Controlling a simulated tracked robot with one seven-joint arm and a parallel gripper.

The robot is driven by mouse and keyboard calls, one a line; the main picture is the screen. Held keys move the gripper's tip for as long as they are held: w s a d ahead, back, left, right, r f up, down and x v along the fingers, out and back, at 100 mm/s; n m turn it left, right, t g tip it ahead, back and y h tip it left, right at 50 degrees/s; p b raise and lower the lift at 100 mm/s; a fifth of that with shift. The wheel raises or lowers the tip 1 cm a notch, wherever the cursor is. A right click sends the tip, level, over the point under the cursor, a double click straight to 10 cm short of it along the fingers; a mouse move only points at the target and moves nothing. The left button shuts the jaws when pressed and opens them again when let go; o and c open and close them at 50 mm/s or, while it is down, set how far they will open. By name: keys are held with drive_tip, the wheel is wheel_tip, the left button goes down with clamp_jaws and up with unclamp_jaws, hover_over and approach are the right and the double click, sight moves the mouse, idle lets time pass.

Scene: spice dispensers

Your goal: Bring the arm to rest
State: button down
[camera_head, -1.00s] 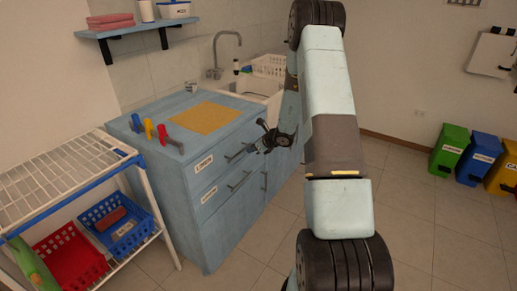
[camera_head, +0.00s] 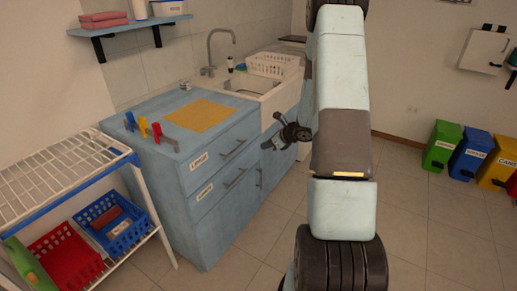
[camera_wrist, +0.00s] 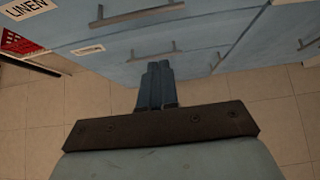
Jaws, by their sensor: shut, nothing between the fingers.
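My arm fills the middle-right of the head view. My gripper (camera_head: 279,133) hangs in the air in front of the blue cabinet (camera_head: 217,213), near its right part and below the sink. In the wrist view my gripper (camera_wrist: 156,68) shows its two fingers together, with nothing between them. The fingers point toward the cabinet drawers (camera_wrist: 200,42). In the head view the fingertips are small, and I cannot tell how far they are from the cabinet front.
A white rack (camera_head: 62,178) with a red basket (camera_head: 66,258) and a blue basket (camera_head: 112,223) stands left. The white sink (camera_head: 277,95) is behind my gripper. Coloured bins (camera_head: 442,146) line the right wall. The floor (camera_head: 430,230) at right is clear.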

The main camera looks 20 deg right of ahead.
drive_tip(key=s+a+r+n+g, duration=0.1)
drive_tip(key=s+a+r+n, duration=0.4)
drive_tip(key=r, duration=0.3)
drive_tip(key=s+a+r+n+g, duration=0.1)
drive_tip(key=s+a+r+n, duration=0.35)
drive_tip(key=r, duration=0.35)
drive_tip(key=s+a+r+n+g, duration=0.2)
drive_tip(key=s+a+r+n, duration=0.3)
drive_tip(key=r, duration=0.3)
drive_tip(key=s+r+n+h, duration=0.2)
drive_tip(key=s+r+n, duration=0.1)
drive_tip(key=s, duration=0.4)
drive_tip(key=s+r+n+t+h, duration=0.1)
drive_tip(key=s+r+n+h, duration=0.1)
drive_tip(key=s+r+n, duration=0.2)
drive_tip(key=s+r+n+h, duration=0.1)
drive_tip(key=s+r+n, duration=0.2)
drive_tip(key=s+n, duration=0.4)
drive_tip(key=shift+s+r+t+h, duration=0.3)
drive_tip(key=shift+s+h, duration=0.1)
drive_tip(key=shift+s, duration=1.85)
drive_tip(key=shift+a+n, duration=0.1)
drive_tip(key=shift+n, duration=0.15)
